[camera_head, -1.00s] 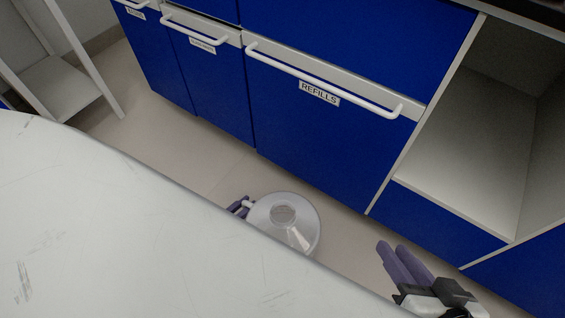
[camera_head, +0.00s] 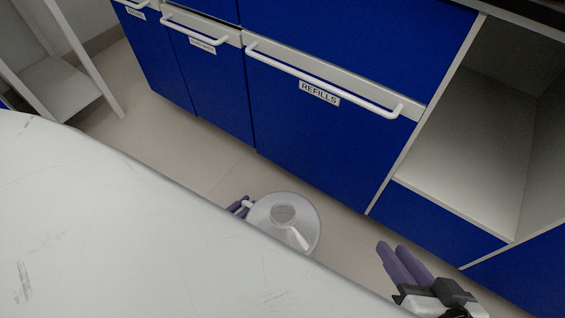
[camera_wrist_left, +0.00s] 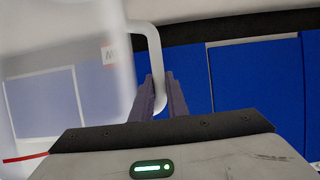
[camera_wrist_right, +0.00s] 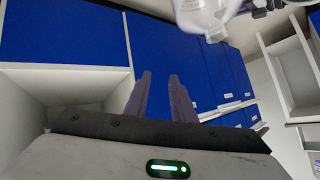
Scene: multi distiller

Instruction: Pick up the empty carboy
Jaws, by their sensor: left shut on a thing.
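The carboy (camera_head: 308,220) is translucent white with a round mouth, seen from above in the head view beyond the table edge, which hides part of it. It looks empty. In the left wrist view its blurred body (camera_wrist_left: 55,60) fills the left side, and its handle (camera_wrist_left: 153,40) runs down between my fingers. My left gripper (camera_head: 240,205) is shut on this handle; it also shows in the left wrist view (camera_wrist_left: 159,80).
A white table (camera_head: 110,220) fills the lower left of the head view. Blue cabinets with white handles, one labelled REFILLS (camera_head: 319,92), stand behind the carboy. An open shelf compartment (camera_head: 460,140) is at the right. Bare floor (camera_head: 185,155) lies between table and cabinets.

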